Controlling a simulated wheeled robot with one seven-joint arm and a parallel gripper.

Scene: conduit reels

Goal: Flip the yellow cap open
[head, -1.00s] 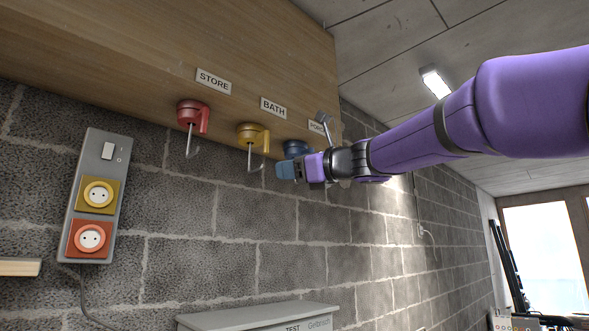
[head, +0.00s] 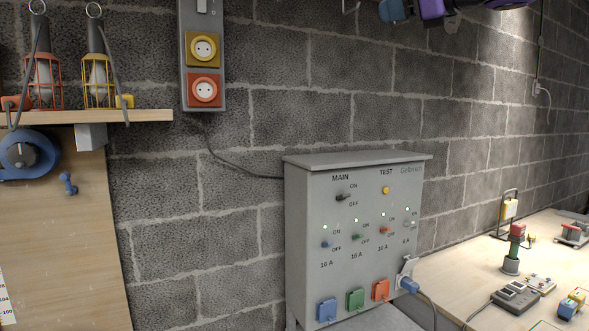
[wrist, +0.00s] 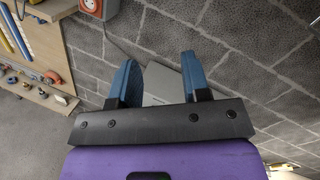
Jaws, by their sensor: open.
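No yellow hinged cap can be made out for certain. The grey box (head: 350,235) on the wall has a blue cap (head: 326,310), a green cap (head: 355,299) and a red cap (head: 380,290) along its lower front. A small yellow button (head: 386,190) sits under TEST. A yellow socket (head: 203,48) is on the wall panel, above a red socket (head: 204,90). My gripper, with blue fingers (wrist: 158,76), is open and empty. In the head view only part of it shows at the top edge, above and away from the grey box.
A wooden shelf (head: 140,116) with caged lamps is at the left. A workbench (head: 455,270) with small devices is at the right. A blue plug (head: 408,284) with a cable is at the box's right side. The block wall above the box is clear.

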